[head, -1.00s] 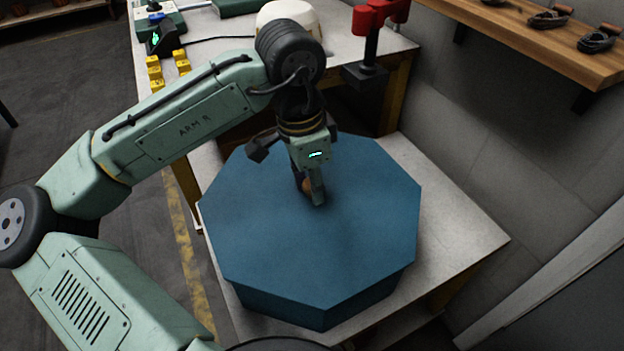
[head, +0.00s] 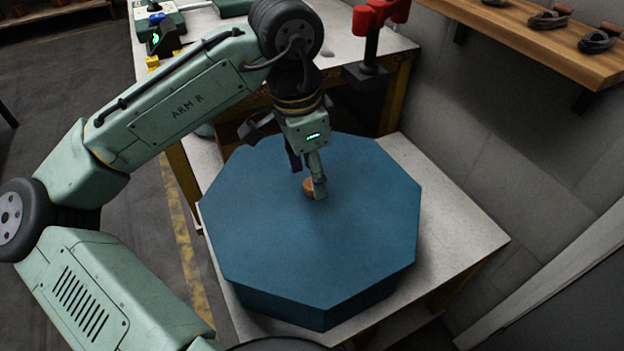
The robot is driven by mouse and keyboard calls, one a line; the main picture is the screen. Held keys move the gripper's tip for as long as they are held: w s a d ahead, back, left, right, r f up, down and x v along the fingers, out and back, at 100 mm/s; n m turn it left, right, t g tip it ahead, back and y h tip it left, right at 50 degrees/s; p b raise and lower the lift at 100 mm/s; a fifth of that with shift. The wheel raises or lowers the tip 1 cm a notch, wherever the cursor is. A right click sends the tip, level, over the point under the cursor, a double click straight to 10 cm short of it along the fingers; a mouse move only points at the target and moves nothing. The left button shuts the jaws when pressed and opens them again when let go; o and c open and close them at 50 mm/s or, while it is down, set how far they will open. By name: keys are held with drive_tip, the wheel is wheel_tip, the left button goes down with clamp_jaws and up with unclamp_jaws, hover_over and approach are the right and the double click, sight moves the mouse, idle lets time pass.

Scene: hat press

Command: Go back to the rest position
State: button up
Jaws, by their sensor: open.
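My gripper (head: 307,180) is above the middle of a blue octagonal box lid (head: 320,245), pointing down. A small round brown knob (head: 309,187) sits on the lid, just behind and beside the fingertip. One finger partly hides the knob. The fingers are apart, and the gripper holds nothing that I can see. The lid lies flat on its box, which stands on a light-topped table (head: 455,225).
A red-handled press (head: 370,45) stands on the bench behind. A green device (head: 160,35) is at the back left. A wooden shelf (head: 530,40) with several dark items is on the right wall. The table's right part is clear.

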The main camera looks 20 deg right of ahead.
wheel_tip(320, 180, up, 9)
drive_tip(key=shift+a+f, duration=0.15)
drive_tip(key=shift+a, duration=0.3)
